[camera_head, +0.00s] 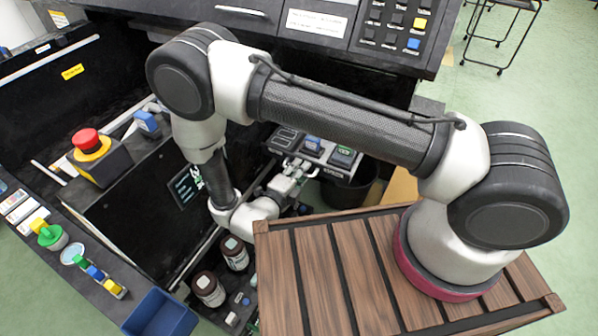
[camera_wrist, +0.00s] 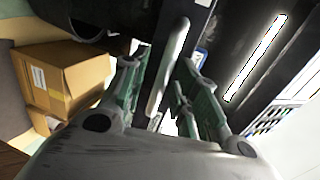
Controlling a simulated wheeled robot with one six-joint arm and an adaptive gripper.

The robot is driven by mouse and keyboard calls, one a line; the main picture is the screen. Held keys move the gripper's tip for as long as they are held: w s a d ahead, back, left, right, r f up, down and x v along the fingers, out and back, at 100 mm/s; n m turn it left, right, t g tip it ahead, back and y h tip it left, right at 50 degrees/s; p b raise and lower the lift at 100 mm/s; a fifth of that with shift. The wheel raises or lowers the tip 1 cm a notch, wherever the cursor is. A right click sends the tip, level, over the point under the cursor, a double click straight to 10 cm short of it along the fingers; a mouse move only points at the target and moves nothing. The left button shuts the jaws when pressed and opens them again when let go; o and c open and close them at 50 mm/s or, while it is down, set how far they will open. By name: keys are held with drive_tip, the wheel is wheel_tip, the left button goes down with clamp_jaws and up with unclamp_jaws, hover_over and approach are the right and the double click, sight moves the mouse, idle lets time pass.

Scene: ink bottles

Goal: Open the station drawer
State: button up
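My gripper (camera_head: 294,172) is at the front of a dark drawer-like unit (camera_head: 335,172) below the station's control panel. In the wrist view my gripper (camera_wrist: 165,85) has its two green-padded fingers apart. A pale bar-shaped handle (camera_wrist: 170,65) runs between them, with visible gaps on both sides. The fingers do not look closed on it. In the head view the handle is largely hidden by my gripper. I cannot tell how far the drawer stands out.
Two dark ink bottles (camera_head: 208,288) stand below left. A red emergency button (camera_head: 88,142) and a blue bin (camera_head: 160,314) are at left. Cardboard boxes (camera_wrist: 62,75) show in the wrist view.

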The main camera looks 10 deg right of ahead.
drive_tip(key=v, duration=1.2)
idle(0.4)
